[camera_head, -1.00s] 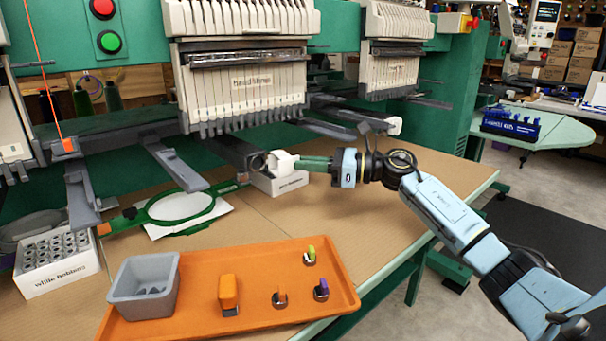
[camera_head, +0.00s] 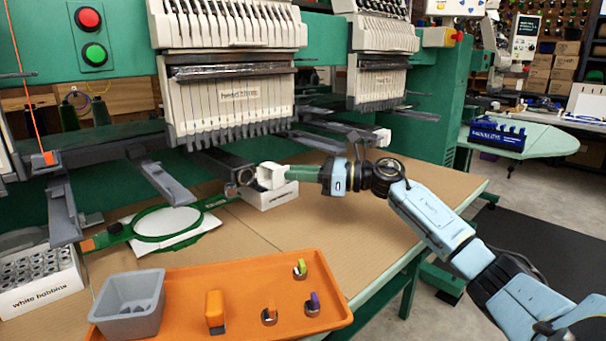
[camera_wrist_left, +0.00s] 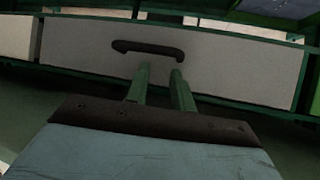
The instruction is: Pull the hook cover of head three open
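Head three (camera_head: 232,100) is the cream sewing head in the middle of the head view, its label blurred. Below it, a dark arm ends in a round dark hook opening (camera_head: 244,176). The white hook cover (camera_head: 270,175) stands to the right of this opening, off its face. My right gripper (camera_head: 284,175) reaches in from the right, its green fingers close together and shut on the cover; the exact contact is small. My left gripper (camera_wrist_left: 160,70) shows only in the left wrist view, fingers apart and empty, just below a black handle (camera_wrist_left: 148,48) on a grey panel.
A green hoop (camera_head: 167,224) lies to the left. An orange tray (camera_head: 250,277) with a grey bin (camera_head: 128,305) lies in front. The neighbouring head's arm (camera_head: 340,130) extends behind my right wrist. Table right of the tray is bare.

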